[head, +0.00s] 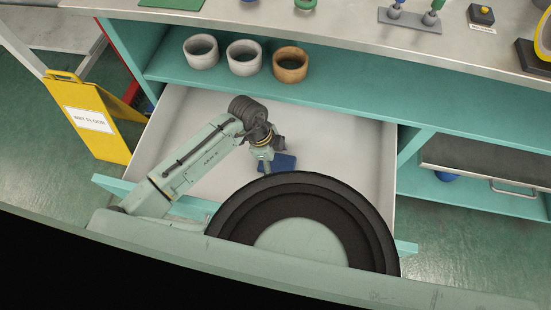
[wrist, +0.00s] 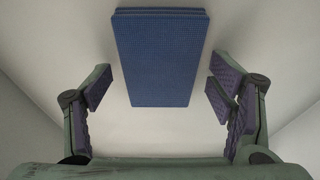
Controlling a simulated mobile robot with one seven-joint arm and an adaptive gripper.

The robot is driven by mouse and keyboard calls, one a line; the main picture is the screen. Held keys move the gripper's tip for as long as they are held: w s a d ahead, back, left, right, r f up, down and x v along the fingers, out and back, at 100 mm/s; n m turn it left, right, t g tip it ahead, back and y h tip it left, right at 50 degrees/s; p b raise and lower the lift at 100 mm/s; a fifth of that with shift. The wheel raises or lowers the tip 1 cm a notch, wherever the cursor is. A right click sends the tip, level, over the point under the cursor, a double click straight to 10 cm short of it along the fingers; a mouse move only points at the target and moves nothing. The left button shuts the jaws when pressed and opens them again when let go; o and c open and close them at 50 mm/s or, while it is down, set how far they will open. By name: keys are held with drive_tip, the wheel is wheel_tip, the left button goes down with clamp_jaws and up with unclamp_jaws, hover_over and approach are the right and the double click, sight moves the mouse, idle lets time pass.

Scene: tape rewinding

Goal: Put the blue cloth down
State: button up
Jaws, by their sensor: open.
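The blue cloth (wrist: 160,58) is a flat folded rectangle lying on the pale bottom of the open drawer (head: 215,125). In the head view the cloth (head: 284,162) shows partly, just beyond my round dark base top. My gripper (wrist: 159,92) is open, its two purple-padded fingers spread wide to the left and right of the cloth with gaps on both sides. In the head view my gripper (head: 266,160) points down into the drawer beside the cloth; its fingertips are hard to make out there.
Two grey rings (head: 201,65) and a brown ring (head: 290,76) stand on the teal shelf (head: 350,95) above the drawer. A yellow wet-floor sign (head: 92,120) stands at the left. The drawer walls enclose my gripper; the drawer floor around the cloth is bare.

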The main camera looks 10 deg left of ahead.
drive_tip(key=v, duration=1.2)
drive_tip(key=shift+r, duration=0.2)
